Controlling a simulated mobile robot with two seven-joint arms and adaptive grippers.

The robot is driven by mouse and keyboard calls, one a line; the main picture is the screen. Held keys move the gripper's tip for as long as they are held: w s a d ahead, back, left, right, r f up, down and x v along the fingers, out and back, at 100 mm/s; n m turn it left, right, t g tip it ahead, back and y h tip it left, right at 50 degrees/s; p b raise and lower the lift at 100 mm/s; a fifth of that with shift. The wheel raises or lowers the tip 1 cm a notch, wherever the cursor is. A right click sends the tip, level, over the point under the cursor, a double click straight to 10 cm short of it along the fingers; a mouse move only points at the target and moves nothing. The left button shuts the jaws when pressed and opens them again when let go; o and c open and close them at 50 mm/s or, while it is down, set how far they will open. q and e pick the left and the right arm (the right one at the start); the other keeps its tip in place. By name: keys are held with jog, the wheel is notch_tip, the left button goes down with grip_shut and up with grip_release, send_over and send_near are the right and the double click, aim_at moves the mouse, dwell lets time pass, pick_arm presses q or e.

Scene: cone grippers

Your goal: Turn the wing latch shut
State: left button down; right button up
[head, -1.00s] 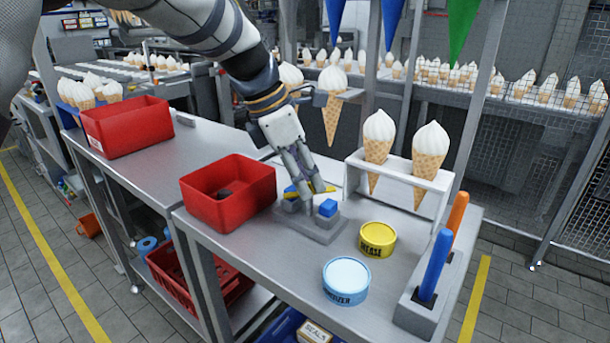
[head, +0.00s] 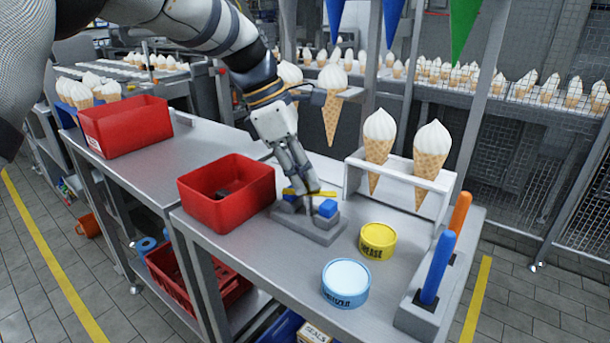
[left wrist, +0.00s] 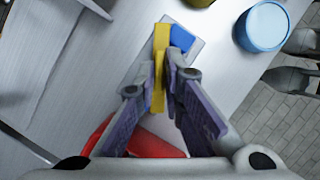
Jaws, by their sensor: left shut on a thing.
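The yellow wing latch (head: 328,193) sits on top of a grey fixture block (head: 318,232) on the metal bench. A blue block (head: 327,208) stands on the fixture near the latch's right end, and a second blue piece shows partly at the left. My left gripper (head: 309,192) reaches down from above and is shut on the wing latch. In the left wrist view the yellow wing (left wrist: 160,45) runs up between the two fingers (left wrist: 160,85), with the blue block (left wrist: 182,38) close beside its far end. The latch's pivot is hidden. My right gripper is not in view.
A red bin (head: 225,205) stands close left of the fixture. A yellow grease tin (head: 378,242) and a light blue tin (head: 346,284) stand to the right. A cone rack (head: 400,178) is behind, and a holder with blue and orange handles (head: 430,310) is at the right edge.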

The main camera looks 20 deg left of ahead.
pick_arm(q)
jog(key=m, duration=0.1)
jog(key=m+g+b, duration=0.1)
jog(key=m, duration=0.3)
jog(key=shift+w+f+g, duration=0.2)
jog(key=shift+w+g, duration=0.1)
jog(key=shift+g, duration=0.1)
jog(key=shift+r+m+g+b, duration=0.15)
jog(key=shift+m+g+b, duration=0.15)
jog(key=shift+m+b, duration=0.45)
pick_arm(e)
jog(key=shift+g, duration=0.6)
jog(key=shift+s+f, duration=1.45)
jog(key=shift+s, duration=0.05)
pick_arm(q)
jog(key=shift+m, duration=0.25)
jog(key=shift+r, duration=0.1)
jog(key=c, duration=1.7)
grip_release()
